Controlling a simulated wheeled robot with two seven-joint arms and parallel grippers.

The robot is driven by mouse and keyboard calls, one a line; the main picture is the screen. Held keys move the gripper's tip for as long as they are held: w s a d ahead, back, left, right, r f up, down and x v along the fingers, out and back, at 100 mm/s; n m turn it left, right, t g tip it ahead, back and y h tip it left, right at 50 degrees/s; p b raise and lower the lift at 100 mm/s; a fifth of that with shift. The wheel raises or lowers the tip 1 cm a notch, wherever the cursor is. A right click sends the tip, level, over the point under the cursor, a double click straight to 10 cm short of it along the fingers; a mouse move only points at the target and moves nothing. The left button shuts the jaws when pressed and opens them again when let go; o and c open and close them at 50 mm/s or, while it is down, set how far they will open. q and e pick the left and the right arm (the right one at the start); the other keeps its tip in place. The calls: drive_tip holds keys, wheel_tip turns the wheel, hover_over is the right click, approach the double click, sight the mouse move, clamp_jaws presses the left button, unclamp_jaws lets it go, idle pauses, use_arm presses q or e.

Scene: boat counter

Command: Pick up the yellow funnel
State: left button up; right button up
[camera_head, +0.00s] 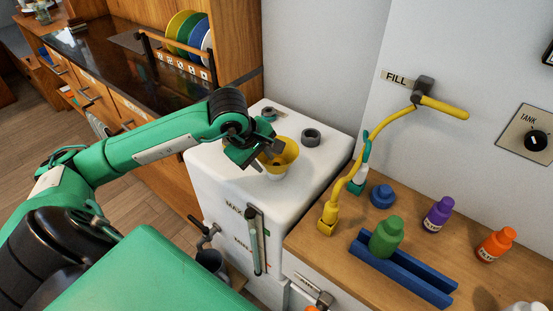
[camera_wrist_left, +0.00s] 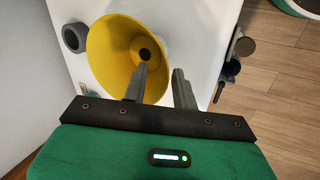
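The yellow funnel (camera_head: 287,153) stands mouth up on the top of the white tank (camera_head: 215,166), near its front right part. Its lower part looks paler. In the left wrist view the funnel (camera_wrist_left: 108,55) shows its wide mouth and the dark hole at its bottom. My left gripper (camera_head: 266,157) is at the funnel's left rim in the head view. In the wrist view the left gripper (camera_wrist_left: 162,68) is open, one finger over the funnel's mouth and the other outside the rim. I cannot tell whether either finger touches it. My right gripper is not in view.
A grey ring (camera_head: 311,137) and a small dark fitting (camera_head: 268,115) are on the tank top. A yellow hose (camera_head: 346,182) stands to the right. The wooden counter (camera_head: 315,262) holds a blue rack (camera_head: 418,284) and several bottles. A level gauge (camera_head: 255,240) is on the tank's front.

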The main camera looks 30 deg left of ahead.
use_arm(q)
drive_tip(key=shift+x, duration=1.25)
clamp_jaws()
drive_tip(key=shift+r, duration=0.2)
